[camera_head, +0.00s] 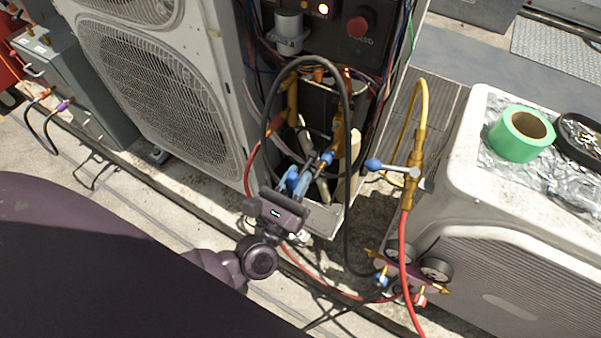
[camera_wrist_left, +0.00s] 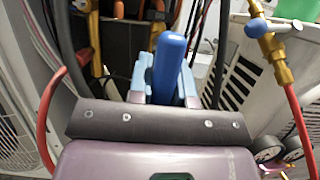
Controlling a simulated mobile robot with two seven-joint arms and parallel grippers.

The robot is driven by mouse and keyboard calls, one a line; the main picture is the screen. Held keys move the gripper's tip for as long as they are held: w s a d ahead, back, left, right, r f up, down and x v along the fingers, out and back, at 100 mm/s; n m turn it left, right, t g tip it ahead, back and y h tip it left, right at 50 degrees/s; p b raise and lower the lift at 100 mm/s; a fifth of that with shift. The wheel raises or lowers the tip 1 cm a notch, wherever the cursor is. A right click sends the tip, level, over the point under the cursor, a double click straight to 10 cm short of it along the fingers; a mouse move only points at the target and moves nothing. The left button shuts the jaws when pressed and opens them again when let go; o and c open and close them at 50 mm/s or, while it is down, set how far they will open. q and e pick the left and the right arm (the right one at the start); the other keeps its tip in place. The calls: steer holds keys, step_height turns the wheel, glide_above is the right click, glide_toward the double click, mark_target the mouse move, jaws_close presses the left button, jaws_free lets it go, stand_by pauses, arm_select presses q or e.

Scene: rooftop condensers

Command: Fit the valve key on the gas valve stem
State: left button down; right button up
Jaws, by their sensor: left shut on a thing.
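My left gripper (camera_head: 308,176) reaches into the open service bay of the condenser. Its light-blue fingers are shut on the valve key, whose blue handle (camera_head: 291,178) shows beside them. In the left wrist view the blue handle (camera_wrist_left: 169,66) stands up between the fingers (camera_wrist_left: 162,92). The key's working end is hidden. Brass valve parts (camera_head: 340,132) stand just beyond the fingers; brass also shows at the top of the left wrist view (camera_wrist_left: 157,8). I cannot tell which part is the gas valve stem or whether the key touches it. My right gripper is not in view.
A black hose (camera_head: 347,190) loops close around the bay, with loose wires alongside. A yellow hose, brass fitting (camera_head: 415,160) and red hose (camera_head: 405,250) hang at the right. A gauge manifold (camera_head: 410,275) sits below. Green tape (camera_head: 522,134) lies on the white unit.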

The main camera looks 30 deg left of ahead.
mark_target(314, 158)
arm_select(q)
steer(key=shift+s+d, duration=0.1)
steer(key=shift+d, duration=0.05)
steer(key=shift+w+d, duration=0.1)
steer(key=shift+w, duration=2.95)
steer(key=shift+w, duration=1.15)
steer(key=c, duration=1)
jaws_free()
steer(key=s, duration=1.3)
steer(key=shift+f, duration=0.2)
